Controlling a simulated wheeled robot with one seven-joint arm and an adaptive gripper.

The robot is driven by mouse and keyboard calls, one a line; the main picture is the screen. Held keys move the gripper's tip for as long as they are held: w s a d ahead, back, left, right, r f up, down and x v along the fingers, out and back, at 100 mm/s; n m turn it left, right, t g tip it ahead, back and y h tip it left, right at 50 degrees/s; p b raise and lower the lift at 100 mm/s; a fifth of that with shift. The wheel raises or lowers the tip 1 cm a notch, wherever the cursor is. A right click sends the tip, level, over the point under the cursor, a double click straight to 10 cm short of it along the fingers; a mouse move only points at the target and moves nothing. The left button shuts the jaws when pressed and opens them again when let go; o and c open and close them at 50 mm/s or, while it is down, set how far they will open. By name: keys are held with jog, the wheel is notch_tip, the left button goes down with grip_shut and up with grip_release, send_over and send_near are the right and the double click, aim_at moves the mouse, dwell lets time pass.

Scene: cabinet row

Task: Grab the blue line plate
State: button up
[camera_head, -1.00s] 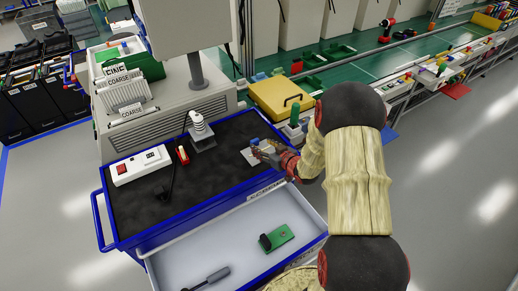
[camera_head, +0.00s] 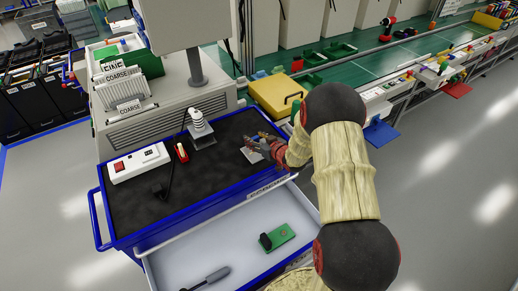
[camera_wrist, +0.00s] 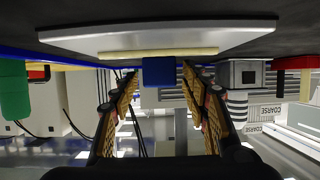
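A light grey plate (camera_head: 249,155) lies near the right side of the cart's black top. In the wrist view, which looks upside down, the pale plate (camera_wrist: 160,36) carries a yellowish strip and a blue block (camera_wrist: 158,71). My gripper (camera_head: 258,146) is low over this plate. In the wrist view my gripper (camera_wrist: 160,74) is open, with one finger on each side of the blue block and visible gaps to both. In the head view the gripper hides the block.
A grey stand with a white stacked piece (camera_head: 200,131) is left of the gripper. A white power strip (camera_head: 139,162) lies further left. The open drawer (camera_head: 210,250) below holds a green plate (camera_head: 280,237) and a dark-handled tool. A green object (camera_wrist: 13,88) shows in the wrist view.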

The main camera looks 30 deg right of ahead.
grip_shut()
dwell(0.5)
jog(key=shift+r, duration=0.15)
